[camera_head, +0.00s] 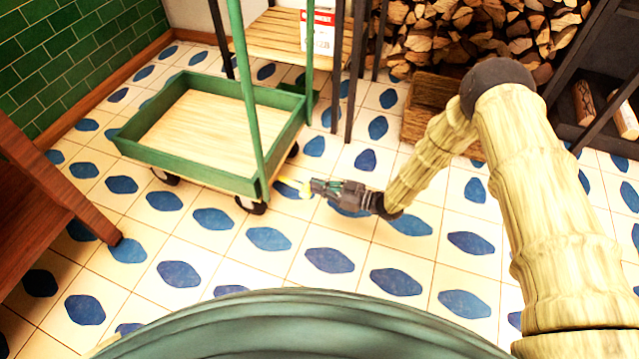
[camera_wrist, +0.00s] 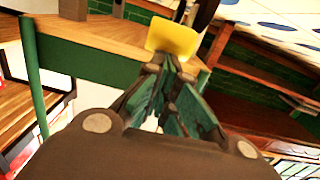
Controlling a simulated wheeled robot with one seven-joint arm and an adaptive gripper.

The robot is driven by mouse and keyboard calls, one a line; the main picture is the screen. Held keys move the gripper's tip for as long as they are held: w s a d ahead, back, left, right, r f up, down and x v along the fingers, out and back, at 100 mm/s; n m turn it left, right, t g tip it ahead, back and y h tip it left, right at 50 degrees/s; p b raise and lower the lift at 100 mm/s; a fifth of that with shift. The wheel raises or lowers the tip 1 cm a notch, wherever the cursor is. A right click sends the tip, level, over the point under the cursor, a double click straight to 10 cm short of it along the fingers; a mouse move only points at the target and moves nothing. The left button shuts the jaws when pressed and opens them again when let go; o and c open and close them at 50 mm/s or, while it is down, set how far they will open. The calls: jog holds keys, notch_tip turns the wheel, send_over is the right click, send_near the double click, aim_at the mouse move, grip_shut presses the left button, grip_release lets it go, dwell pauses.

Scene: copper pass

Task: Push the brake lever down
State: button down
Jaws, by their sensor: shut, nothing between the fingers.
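The green cart (camera_head: 180,165) with a pale wooden bed stands on the tiled floor. In the wrist view the yellow lever (camera_wrist: 172,38) shows as a flat pad just beyond my fingertips. My gripper (camera_head: 312,187) is shut and empty, low beside that corner, pointing left at the lever. In the wrist view the shut fingers (camera_wrist: 172,72) overlap the lever's lower edge; I cannot tell whether they touch it.
A green upright post (camera_head: 250,100) rises from the cart's near right corner. A slatted wooden shelf (camera_head: 272,42) with dark legs stands behind. Stacked firewood (camera_head: 470,35) and a wooden crate (camera_head: 425,105) are at the back. A brown table (camera_head: 40,190) is at left. The front floor is clear.

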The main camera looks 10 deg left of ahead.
jog(key=shift+f, duration=0.2)
dwell(0.3)
jog(key=shift+r, duration=0.1)
notch_tip(320, 180, up, 4)
jog(key=d+p, duration=0.2)
jog(key=p, duration=0.2)
jog(key=s+d+f+p, duration=0.1)
jog(key=d+f+p, duration=0.1)
jog(key=d, duration=0.7)
jog(key=shift+s+d+p, duration=0.15)
jog(key=shift+d+p, duration=0.1)
jog(key=shift+p, duration=0.15)
jog(key=shift+f, duration=0.1)
